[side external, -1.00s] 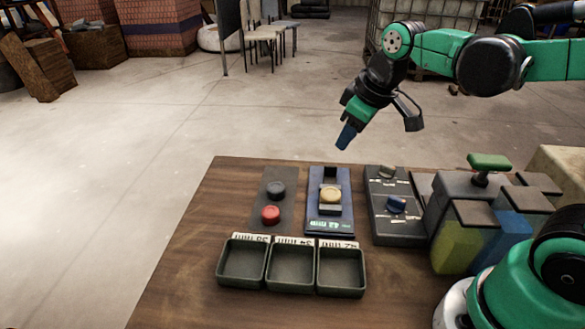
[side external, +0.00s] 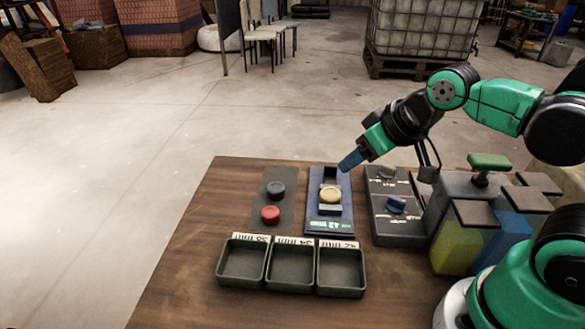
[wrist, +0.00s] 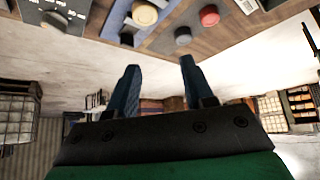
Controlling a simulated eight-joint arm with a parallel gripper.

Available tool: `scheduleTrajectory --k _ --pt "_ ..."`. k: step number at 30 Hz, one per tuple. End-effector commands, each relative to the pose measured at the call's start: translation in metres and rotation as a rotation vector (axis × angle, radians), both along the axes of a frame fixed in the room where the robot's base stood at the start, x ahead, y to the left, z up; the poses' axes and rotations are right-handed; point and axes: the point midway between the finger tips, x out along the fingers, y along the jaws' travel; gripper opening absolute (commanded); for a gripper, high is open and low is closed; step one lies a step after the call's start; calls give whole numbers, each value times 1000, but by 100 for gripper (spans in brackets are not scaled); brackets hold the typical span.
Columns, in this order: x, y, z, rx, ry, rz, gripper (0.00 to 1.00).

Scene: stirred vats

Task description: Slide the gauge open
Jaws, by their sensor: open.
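The gauge (side external: 313,212) is a blue plate with a dark slot, a small display and a round yellow knob (side external: 330,193) on a slider. It lies on the wooden table, and the yellow knob also shows at the top of the wrist view (wrist: 145,14). My gripper (side external: 346,163) is above the far end of the gauge, tilted down to the left, apart from the knob. In the wrist view its two blue fingers (wrist: 160,68) stand apart with nothing between them.
Left of the gauge is a dark panel with a black button (side external: 276,188) and a red button (side external: 270,214). Right is a grey dial box (side external: 398,236) with a blue knob. Three green trays (side external: 291,287) stand in front. Colored vats (side external: 456,247) stand at the right.

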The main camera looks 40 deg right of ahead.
Motion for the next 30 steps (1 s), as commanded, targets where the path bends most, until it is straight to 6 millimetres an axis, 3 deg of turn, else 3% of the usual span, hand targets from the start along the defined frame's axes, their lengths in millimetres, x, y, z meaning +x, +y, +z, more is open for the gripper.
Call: scheduleTrajectory --k 9,18,30 --pt "49 -23 5 -159 233 243 46" --pt "100 -55 -34 -231 478 568 46" --pt "117 -71 -76 -228 578 744 46"
